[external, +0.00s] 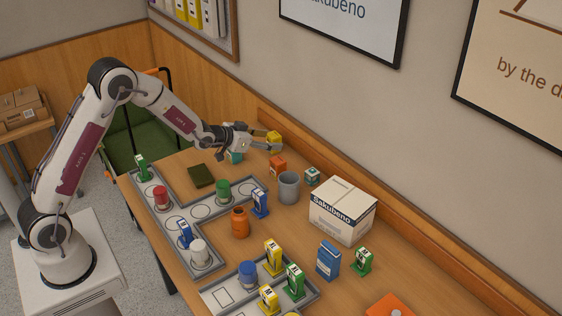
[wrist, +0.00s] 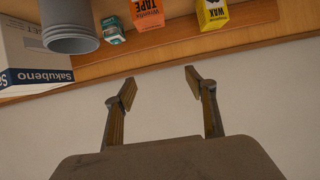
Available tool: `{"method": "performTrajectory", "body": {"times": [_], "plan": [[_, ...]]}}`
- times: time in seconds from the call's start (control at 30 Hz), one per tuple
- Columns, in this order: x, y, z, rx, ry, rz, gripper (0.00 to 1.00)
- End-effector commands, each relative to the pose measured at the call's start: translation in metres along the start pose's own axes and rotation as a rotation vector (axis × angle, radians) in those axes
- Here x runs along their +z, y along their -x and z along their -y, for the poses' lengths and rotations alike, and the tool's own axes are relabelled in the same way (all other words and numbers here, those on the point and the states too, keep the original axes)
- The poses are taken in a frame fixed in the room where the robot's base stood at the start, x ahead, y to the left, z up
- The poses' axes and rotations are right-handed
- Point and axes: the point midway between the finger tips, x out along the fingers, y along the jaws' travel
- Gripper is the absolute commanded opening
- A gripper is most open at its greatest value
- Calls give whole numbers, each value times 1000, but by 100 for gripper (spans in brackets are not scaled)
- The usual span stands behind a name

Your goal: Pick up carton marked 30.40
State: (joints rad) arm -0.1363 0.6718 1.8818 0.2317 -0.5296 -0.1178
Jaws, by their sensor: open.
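No marking 30.40 can be read in either view, so I cannot tell which carton bears it. A yellow carton lettered WAX (wrist: 212,12) shows at the top of the wrist view; the yellow carton (external: 274,135) is beside my fingers in the external view. An orange TAPE carton (wrist: 147,12) is also in the external view (external: 278,164). A small teal carton (wrist: 113,30) stands beside the grey bucket, also in the external view (external: 312,175). My gripper (external: 268,143) is open above the table's far end; in the wrist view nothing is between its fingers (wrist: 160,86).
A grey bucket (external: 289,186) and a white Sakubeno box (external: 342,211) stand along the wall side. Another teal item (external: 235,157) is partly hidden below my gripper. Grey trays (external: 178,219) hold several bottles and dispensers. The wall and ledge (external: 300,145) are close.

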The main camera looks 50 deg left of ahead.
Motion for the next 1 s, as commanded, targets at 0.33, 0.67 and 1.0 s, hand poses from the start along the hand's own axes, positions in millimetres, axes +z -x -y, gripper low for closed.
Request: {"method": "performTrajectory", "body": {"times": [0.33,0.67,1.0], "plan": [[32,-40,1,25,11,-61,56],[35,-44,1,29,12,-70,56],[44,-48,1,29,12,-67,56]]}}
